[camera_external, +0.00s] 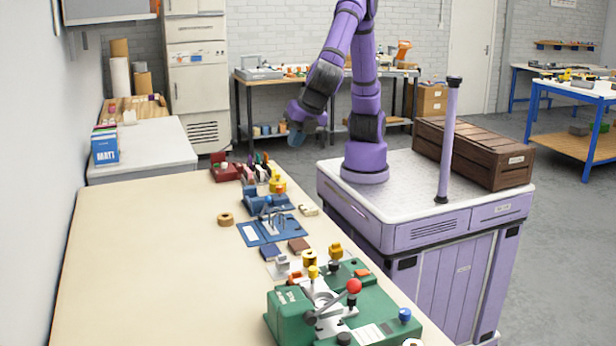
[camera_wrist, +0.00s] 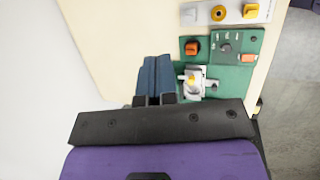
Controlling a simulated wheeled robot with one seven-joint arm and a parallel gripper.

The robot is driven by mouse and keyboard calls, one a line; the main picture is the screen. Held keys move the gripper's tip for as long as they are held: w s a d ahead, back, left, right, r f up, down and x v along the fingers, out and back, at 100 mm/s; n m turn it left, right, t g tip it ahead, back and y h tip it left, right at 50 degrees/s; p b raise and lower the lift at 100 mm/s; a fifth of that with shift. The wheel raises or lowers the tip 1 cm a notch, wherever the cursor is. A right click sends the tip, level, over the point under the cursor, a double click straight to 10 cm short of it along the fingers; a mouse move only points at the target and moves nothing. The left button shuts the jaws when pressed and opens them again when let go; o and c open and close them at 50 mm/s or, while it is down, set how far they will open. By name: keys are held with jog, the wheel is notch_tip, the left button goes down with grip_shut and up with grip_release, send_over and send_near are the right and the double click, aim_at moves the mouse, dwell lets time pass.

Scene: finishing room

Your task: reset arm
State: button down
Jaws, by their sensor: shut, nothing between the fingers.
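My arm is purple and rises from the white-topped cart, bending down toward the left. My gripper (camera_external: 296,138) hangs in the air near the bench's far end, pointing down. In the wrist view its two blue fingers (camera_wrist: 155,68) lie side by side, shut with nothing between them. It touches nothing that I can see.
The beige bench (camera_external: 140,250) carries a green fixture (camera_external: 290,318) with a red knob at the near end, a blue plate (camera_external: 252,234) and several small parts along its right edge. Its left side is clear. A wooden crate (camera_external: 470,150) sits on my cart.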

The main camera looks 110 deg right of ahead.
jog(key=s+d+r+m+y, duration=0.1)
jog(key=s+d+r+m, duration=0.25)
jog(key=d, duration=0.65)
jog(key=s+d+r+m+y, duration=0.15)
jog(key=d+r+m, duration=0.3)
jog(key=d, duration=0.65)
jog(key=s+d+m+t+y, duration=0.1)
jog(key=s+d+m, duration=0.8)
jog(key=s+d, duration=0.4)
jog(key=s+f, duration=0.1)
jog(key=s, duration=0.2)
jog(key=shift+d+m+t, duration=0.2)
jog(key=shift+m+t, duration=0.1)
jog(key=shift+m, duration=0.1)
